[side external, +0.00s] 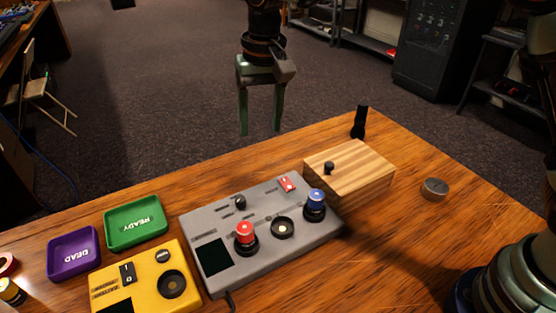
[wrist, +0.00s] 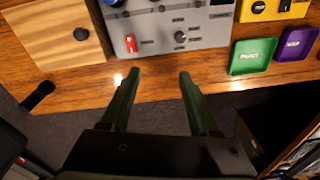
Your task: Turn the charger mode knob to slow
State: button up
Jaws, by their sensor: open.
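The grey charger (side external: 265,255) sits on the wooden desk, and its near edge also shows in the wrist view (wrist: 150,46). Its small black knob (side external: 240,202) stands on the panel beside short printed marks too small to read. The knob also shows in the wrist view (wrist: 180,36), with a light pointer line whose setting I cannot tell. A red switch (side external: 287,184) is on the same panel. My gripper (side external: 260,131) is open and empty, fingers pointing down, above and apart from the charger. In the wrist view its fingertips (wrist: 160,75) are just short of the charger's edge.
Red (side external: 245,231) and blue (side external: 316,198) cylinders stand in round bays beside an empty bay (side external: 282,228). A striped wooden box (side external: 352,165), a yellow device (side external: 140,280), green (side external: 135,222) and purple (side external: 74,252) trays surround the charger. A black torch (side external: 360,122) stands behind the box.

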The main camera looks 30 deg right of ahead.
send_over(240, 198)
notch_tip(240, 198, down, 4)
jog(key=shift+m+g, duration=0.3)
jog(key=shift+g, duration=0.1)
notch_tip(240, 198, down, 13)
jog(key=shift+f, duration=0.1)
grip_shut()
